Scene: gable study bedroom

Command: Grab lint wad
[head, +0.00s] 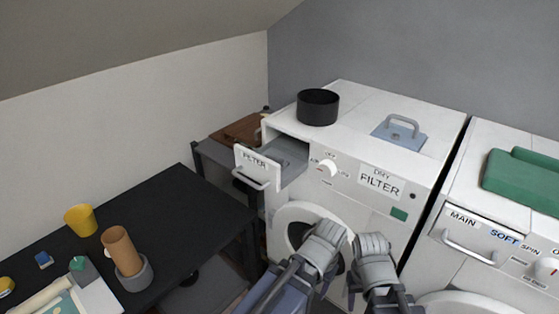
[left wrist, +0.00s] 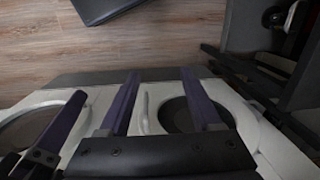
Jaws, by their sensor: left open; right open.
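I cannot make out a lint wad in either view. The white dryer (head: 342,182) has its filter drawer (head: 252,168) pulled out at the top left; the part of its grey inside that shows looks empty. My left gripper (head: 325,243) is in front of the dryer's round door, below and right of the drawer. In the left wrist view its two purple fingers (left wrist: 160,76) are apart with nothing between them. My right gripper (head: 372,248) is beside it, in front of the dryer's lower front, with nothing seen held. Its fingertips are hard to see.
A black pot (head: 318,107) and a blue handled plate (head: 398,133) are on the dryer top. A washer (head: 480,222) with a green folded cloth (head: 522,171) stands at right. A black desk (head: 165,215) at left holds a yellow cup (head: 80,220) and a brown cylinder (head: 120,250).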

